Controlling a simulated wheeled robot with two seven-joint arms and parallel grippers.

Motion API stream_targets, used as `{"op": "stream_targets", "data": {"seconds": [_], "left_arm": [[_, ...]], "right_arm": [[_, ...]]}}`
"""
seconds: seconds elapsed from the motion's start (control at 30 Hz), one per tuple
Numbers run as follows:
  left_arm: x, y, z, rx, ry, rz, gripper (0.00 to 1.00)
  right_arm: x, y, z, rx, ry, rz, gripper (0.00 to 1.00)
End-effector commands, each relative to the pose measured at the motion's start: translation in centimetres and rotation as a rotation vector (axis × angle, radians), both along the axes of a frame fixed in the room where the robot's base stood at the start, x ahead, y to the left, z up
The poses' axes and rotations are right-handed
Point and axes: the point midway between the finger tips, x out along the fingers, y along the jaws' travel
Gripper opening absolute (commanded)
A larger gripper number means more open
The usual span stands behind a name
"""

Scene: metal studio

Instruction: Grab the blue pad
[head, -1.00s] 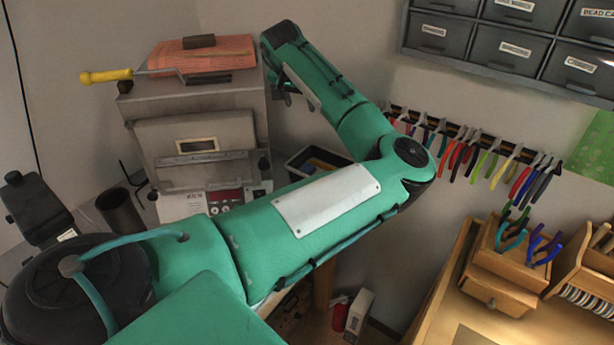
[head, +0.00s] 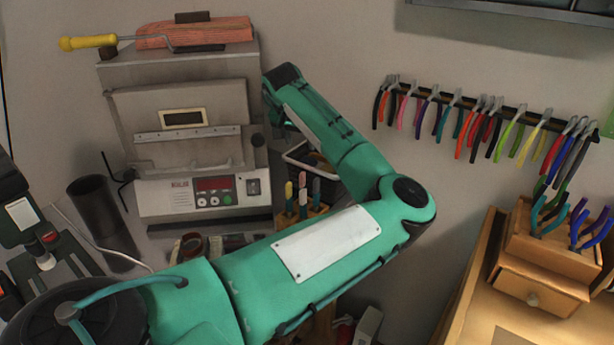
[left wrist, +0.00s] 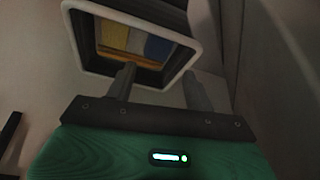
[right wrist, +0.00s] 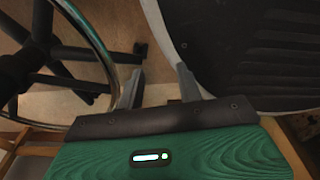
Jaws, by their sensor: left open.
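The blue pad (left wrist: 157,48) stands in a white-rimmed dark bin (left wrist: 205,50), at the right of a grey pad and a yellow pad (left wrist: 114,36) in the left wrist view. My left gripper (left wrist: 158,78) is open and empty, its fingertips apart in front of the bin's near rim. In the head view the bin (head: 292,153) is partly hidden behind my left arm, and I cannot make out the blue pad there. My right gripper (right wrist: 160,72) is open and empty, away from the bin.
A kiln-like machine (head: 190,125) stands left of the bin, with hand tools in a wooden holder (head: 290,218) in front. Pliers (head: 480,125) hang on the wall at right. A wheeled stool base (right wrist: 75,65) and a dark ridged surface (right wrist: 265,50) lie near my right gripper.

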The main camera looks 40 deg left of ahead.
Motion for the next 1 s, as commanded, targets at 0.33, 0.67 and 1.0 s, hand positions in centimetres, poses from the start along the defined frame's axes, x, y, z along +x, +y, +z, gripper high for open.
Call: {"op": "stream_targets", "data": {"seconds": [0.33, 0.67, 1.0], "left_arm": [[0.8, 0.2, -2.6, -0.001, 0.002, 0.0, 0.53], [2.7, 0.5, -6.6, -0.001, 0.002, 0.0, 0.53], [3.1, 0.6, -7.6, 0.0, 0.0, 0.001, 0.53]], "right_arm": [[-0.1, 0.0, -0.4, 0.0, 0.001, 0.0, 0.36], [-1.3, -0.2, -0.3, -0.001, 0.01, 0.001, 0.36], [-1.4, -0.2, -0.3, -0.001, 0.01, 0.002, 0.36]]}}
